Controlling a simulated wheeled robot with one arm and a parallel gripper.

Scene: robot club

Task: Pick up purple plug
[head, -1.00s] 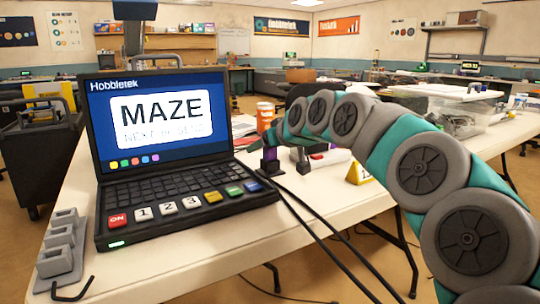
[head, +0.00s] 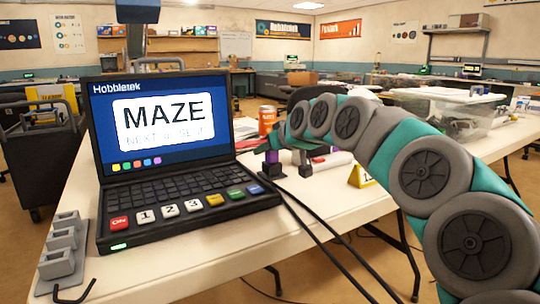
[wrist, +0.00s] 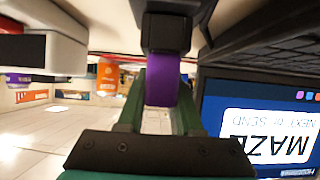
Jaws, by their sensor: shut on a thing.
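The purple plug (wrist: 162,88) is upright in the middle of the wrist view, between the green fingers of my gripper (wrist: 163,75). My gripper is shut on it. The plug meets a black block (wrist: 166,28); I cannot tell whether they are joined or only touching. In the head view the purple plug (head: 271,157) is small, under my gripper (head: 270,150), just right of the laptop (head: 180,205). The fingers partly hide it there.
Black cables (head: 318,222) run from beside the laptop over the table's front edge. A grey slotted holder (head: 62,247) stands left of the laptop. A yellow marker (head: 361,176), an orange can (head: 267,120) and a clear bin (head: 450,110) stand right and behind.

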